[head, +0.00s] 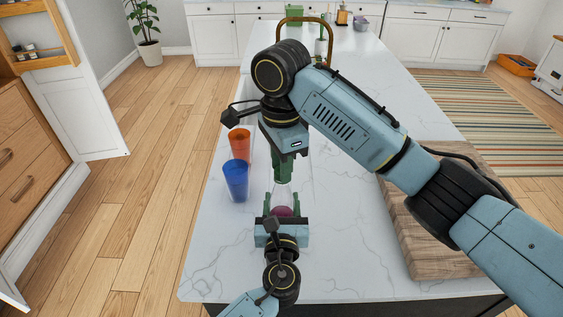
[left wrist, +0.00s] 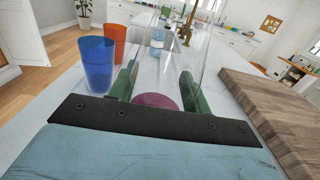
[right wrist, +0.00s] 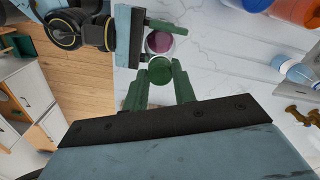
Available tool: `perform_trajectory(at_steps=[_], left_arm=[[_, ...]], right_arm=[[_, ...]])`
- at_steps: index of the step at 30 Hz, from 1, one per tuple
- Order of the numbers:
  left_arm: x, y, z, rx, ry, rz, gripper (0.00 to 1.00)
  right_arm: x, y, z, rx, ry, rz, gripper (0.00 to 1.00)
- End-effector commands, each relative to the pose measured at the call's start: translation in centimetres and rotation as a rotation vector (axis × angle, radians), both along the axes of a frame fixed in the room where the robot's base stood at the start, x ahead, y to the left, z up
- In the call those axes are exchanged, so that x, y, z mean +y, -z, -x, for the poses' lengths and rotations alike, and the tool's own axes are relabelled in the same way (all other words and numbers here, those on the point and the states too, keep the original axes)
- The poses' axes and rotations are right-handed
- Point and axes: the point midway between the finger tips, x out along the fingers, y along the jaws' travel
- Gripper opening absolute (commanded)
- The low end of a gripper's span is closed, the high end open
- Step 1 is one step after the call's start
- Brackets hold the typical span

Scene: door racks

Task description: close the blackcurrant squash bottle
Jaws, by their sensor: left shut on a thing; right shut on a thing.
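The clear squash bottle (head: 283,193) stands on the marble counter with purple squash (left wrist: 157,101) low inside it. My left gripper (head: 282,206) is shut around the lower part of the bottle, a green finger on each side. My right gripper (head: 282,176) points down from above, close over the bottle's top. In the right wrist view its fingers are shut on a round green cap (right wrist: 160,71). The purple squash (right wrist: 160,42) shows beyond the cap, off to one side. I cannot tell whether the cap touches the bottle's mouth.
A blue cup (head: 236,182) and an orange cup (head: 240,143) stand left of the bottle. A wooden board (head: 430,245) lies to the right, partly under my right arm. A small bottle with a blue label (left wrist: 158,38) and a brass tap (head: 305,21) are farther back.

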Motion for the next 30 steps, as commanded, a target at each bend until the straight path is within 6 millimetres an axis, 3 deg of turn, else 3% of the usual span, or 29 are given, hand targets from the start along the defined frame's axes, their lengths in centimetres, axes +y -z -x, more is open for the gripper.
perform_trajectory(at_steps=[6, 12, 17, 25, 26, 30], left_arm=[[0.04, 0.05, -0.01, 0.001, -0.001, 0.001, 0.00], [0.05, 0.05, -0.01, 0.001, -0.001, 0.001, 0.00], [0.05, 0.05, -0.01, 0.001, -0.001, 0.000, 0.00], [0.05, 0.06, -0.01, 0.001, -0.001, 0.000, 0.00], [0.05, 0.06, -0.01, 0.001, -0.001, 0.000, 0.00], [0.05, 0.05, -0.01, 0.001, -0.001, 0.000, 0.00]], right_arm=[[0.03, -0.02, -0.03, 0.000, 0.412, 0.000, 0.06], [0.03, 0.00, -0.05, 0.000, 0.702, 0.000, 0.06], [0.04, 0.00, -0.06, -0.001, 0.789, 0.000, 0.06], [0.04, -0.01, -0.06, -0.001, 0.792, 0.000, 0.06], [0.04, -0.01, -0.06, -0.001, 0.792, 0.000, 0.29], [0.04, 0.00, -0.06, -0.001, 0.791, 0.000, 0.48]])
